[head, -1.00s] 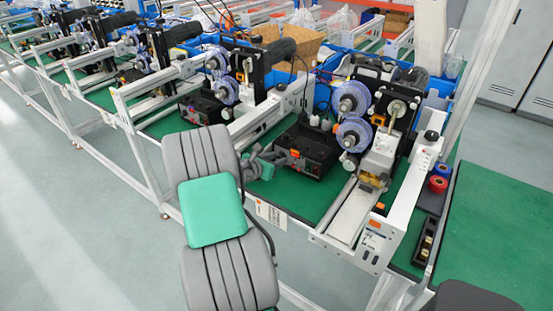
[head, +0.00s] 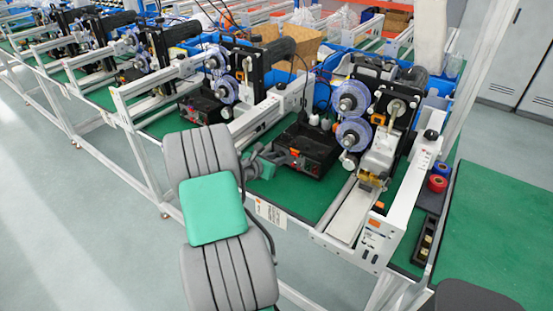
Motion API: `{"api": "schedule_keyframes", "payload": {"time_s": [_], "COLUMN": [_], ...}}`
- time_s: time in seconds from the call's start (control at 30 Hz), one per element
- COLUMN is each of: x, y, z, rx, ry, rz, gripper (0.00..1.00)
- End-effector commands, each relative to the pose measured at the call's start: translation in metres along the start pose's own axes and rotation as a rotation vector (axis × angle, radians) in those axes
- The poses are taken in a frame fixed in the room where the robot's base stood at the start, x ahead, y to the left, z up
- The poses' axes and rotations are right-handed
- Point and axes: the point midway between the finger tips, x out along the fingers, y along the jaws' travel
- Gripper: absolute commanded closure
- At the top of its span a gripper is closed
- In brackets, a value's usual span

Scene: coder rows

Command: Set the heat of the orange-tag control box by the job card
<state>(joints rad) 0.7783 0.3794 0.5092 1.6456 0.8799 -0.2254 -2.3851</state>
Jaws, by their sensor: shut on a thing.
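The orange-tag control box (head: 318,150) is a black box on the green bench top, right of the picture's middle. Its orange tag (head: 294,152) shows at the left of its front face. My gripper (head: 297,162) is at the left part of that face, just below the tag, and is shut on a small part there, apparently a knob. The fingers hide that part, so its pointer and setting cannot be read. A white card (head: 271,213), probably the job card, hangs on the bench's front edge below the box. Its writing is too small to read.
A machine with clear blue reels (head: 352,133) stands right of the box, with a white rail frame (head: 378,238) in front. Another black control box (head: 203,108) stands farther left. Red and blue rolls (head: 438,183) lie at the right. The floor at left is clear.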

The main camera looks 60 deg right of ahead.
Motion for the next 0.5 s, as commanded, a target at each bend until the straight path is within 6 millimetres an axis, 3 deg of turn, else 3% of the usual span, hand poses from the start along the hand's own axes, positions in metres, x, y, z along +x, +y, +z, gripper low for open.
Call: {"api": "schedule_keyframes", "payload": {"time_s": [0.5], "x": [0.0004], "y": [-0.0031], "z": [-0.0007], "rx": [0.197], "ry": [0.0], "rz": [0.08], "gripper": [1.0]}}
